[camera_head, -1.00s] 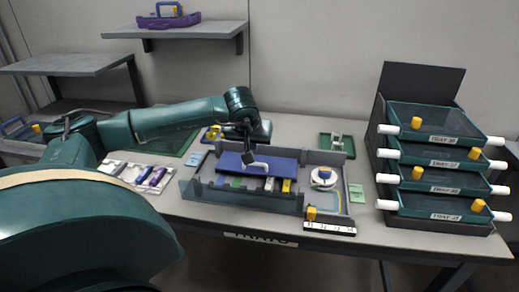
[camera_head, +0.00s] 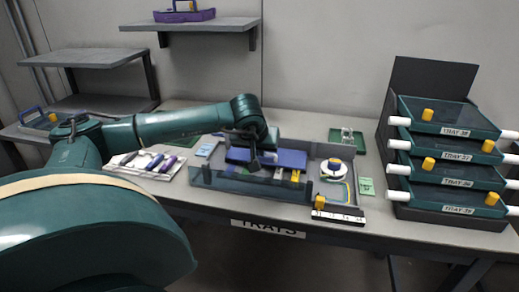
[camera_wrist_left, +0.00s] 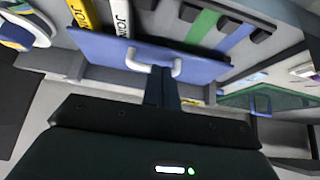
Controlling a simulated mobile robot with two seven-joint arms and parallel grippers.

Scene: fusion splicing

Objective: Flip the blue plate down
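The blue plate (camera_head: 290,158) lies across the back part of the grey splicing fixture (camera_head: 230,183) on the table. In the left wrist view the plate (camera_wrist_left: 105,48) has a white U-shaped handle (camera_wrist_left: 137,63) on its face. My left gripper (camera_head: 254,163) is over the left part of the plate. In the left wrist view its fingers (camera_wrist_left: 162,80) are together across the middle of the handle, hiding that part; they appear shut on it. The plate's left part is partly behind the gripper in the head view. My right gripper is not in view.
Yellow and white strips (camera_wrist_left: 120,18) stand beside the plate. A white spool (camera_head: 334,168) is in the fixture's right side. A tray rack (camera_head: 400,150) stands at the right, a marker tray (camera_head: 146,165) at the left. A small green tray (camera_head: 346,140) is behind.

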